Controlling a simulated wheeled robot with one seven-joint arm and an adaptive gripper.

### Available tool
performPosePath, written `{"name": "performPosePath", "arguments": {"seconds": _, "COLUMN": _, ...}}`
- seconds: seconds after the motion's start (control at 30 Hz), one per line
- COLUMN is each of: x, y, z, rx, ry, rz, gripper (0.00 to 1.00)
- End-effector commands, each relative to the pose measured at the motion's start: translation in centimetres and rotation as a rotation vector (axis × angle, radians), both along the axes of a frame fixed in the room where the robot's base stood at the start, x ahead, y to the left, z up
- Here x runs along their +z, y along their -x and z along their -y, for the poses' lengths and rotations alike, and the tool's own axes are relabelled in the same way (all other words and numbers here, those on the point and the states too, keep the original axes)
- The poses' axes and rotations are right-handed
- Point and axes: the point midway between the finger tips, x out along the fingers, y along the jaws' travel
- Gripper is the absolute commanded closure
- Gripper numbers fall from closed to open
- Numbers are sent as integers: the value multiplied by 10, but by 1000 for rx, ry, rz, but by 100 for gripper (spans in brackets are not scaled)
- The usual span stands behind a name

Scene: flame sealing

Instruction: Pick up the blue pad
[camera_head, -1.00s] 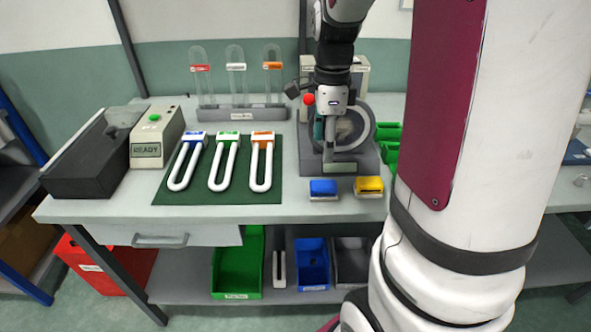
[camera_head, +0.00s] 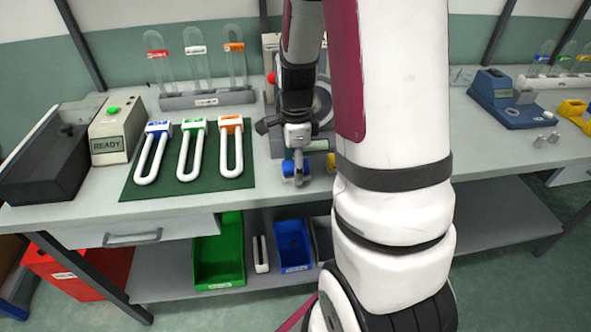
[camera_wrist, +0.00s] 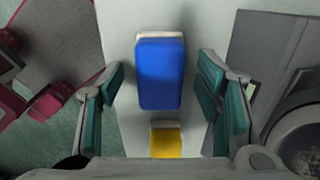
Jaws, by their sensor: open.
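The blue pad (camera_wrist: 160,74) lies on the light table, between the two open fingers of my gripper (camera_wrist: 162,95) in the wrist view. There is a gap on both sides, so the fingers do not appear to touch it. In the head view the blue pad (camera_head: 288,168) is partly hidden behind my gripper (camera_head: 298,172), which hangs low over the table's front part. The gripper is empty.
A yellow pad (camera_wrist: 166,142) lies close to the blue one. A green mat (camera_head: 133,188) with several white U-shaped tools is to the left. A machine with a round part (camera_wrist: 300,130) stands beside the gripper. A READY box (camera_head: 108,145) is further left.

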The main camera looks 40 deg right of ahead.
Motion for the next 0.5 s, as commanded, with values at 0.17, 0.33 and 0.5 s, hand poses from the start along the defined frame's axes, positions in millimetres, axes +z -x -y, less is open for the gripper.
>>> {"name": "performPosePath", "arguments": {"seconds": 0.17, "x": -1, "y": 0, "z": 0, "rx": 0, "ry": 1, "rz": 1, "gripper": 42}}
{"name": "performPosePath", "arguments": {"seconds": 0.33, "x": -1, "y": 0, "z": 0, "rx": 0, "ry": 1, "rz": 1, "gripper": 64}}
{"name": "performPosePath", "arguments": {"seconds": 0.5, "x": -1, "y": 0, "z": 0, "rx": 0, "ry": 1, "rz": 1, "gripper": 93}}
